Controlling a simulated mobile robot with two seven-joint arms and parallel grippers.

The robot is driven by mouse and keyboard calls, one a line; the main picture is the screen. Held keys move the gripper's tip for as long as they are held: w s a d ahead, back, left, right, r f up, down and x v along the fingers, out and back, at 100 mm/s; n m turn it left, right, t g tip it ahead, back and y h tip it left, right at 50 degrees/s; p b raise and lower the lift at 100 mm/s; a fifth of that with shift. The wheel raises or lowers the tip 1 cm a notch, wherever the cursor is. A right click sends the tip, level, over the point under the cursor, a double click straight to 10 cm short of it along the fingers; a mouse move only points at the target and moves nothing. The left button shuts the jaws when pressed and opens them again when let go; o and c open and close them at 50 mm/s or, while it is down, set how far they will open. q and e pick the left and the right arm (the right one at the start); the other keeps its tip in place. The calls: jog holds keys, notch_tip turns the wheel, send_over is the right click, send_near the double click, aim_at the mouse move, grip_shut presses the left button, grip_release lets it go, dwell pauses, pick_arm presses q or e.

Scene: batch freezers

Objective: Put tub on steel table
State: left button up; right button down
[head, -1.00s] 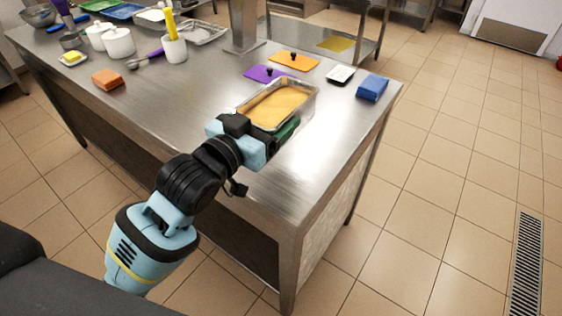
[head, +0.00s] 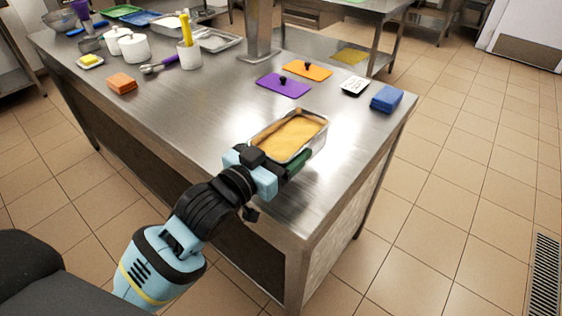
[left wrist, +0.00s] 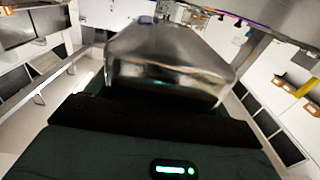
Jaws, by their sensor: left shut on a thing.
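The tub (head: 292,138) is a metal pan filled with something yellow-orange, over the front right part of the steel table (head: 190,110) in the head view. My left gripper (head: 283,168) is shut on the tub's near side. In the left wrist view the tub's shiny metal wall (left wrist: 170,60) fills the middle, just ahead of the gripper. The tub looks level. I cannot tell whether its base touches the table top. My right gripper is not in view.
A purple lid (head: 284,85), an orange lid (head: 307,70), a small white dish (head: 355,86) and a blue block (head: 387,99) lie behind the tub. An orange block (head: 122,84) and white pots (head: 133,48) stand at left. Bare steel lies left of the tub.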

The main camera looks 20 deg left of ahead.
pick_arm(q)
jog(key=shift+f, duration=1.85)
jog(key=shift+b, duration=0.3)
jog(key=o, duration=1.4)
jog(key=shift+f, duration=0.2)
jog(key=shift+r, duration=0.1)
jog(key=shift+b+v, duration=0.4)
jog(key=shift+v, duration=5.65)
